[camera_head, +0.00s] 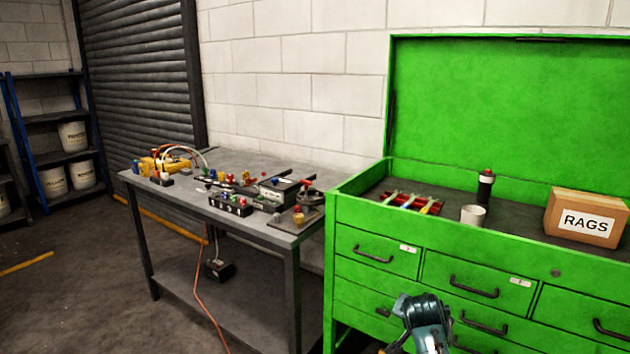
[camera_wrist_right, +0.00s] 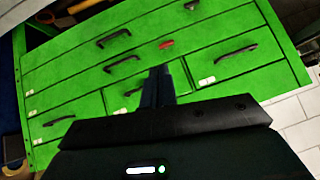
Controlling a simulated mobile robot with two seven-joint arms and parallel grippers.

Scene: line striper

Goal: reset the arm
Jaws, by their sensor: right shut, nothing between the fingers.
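My right gripper (camera_wrist_right: 158,86) shows in the right wrist view with its two dark fingers together and nothing between them. It points at the drawer fronts of the green tool chest (camera_wrist_right: 75,72), which look tilted in that view. In the head view, part of my right arm (camera_head: 426,318) shows at the bottom, in front of the lower drawers of the green tool chest (camera_head: 345,212). The fingertips are not clear there. My left gripper is in neither view.
The chest's lid is up. A box marked RAGS (camera_head: 585,218), a light cup (camera_head: 473,215), a dark bottle (camera_head: 486,186) and a red tool holder (camera_head: 430,206) stand on it. A grey workbench (camera_head: 270,240) with parts is at left. Open floor lies further left.

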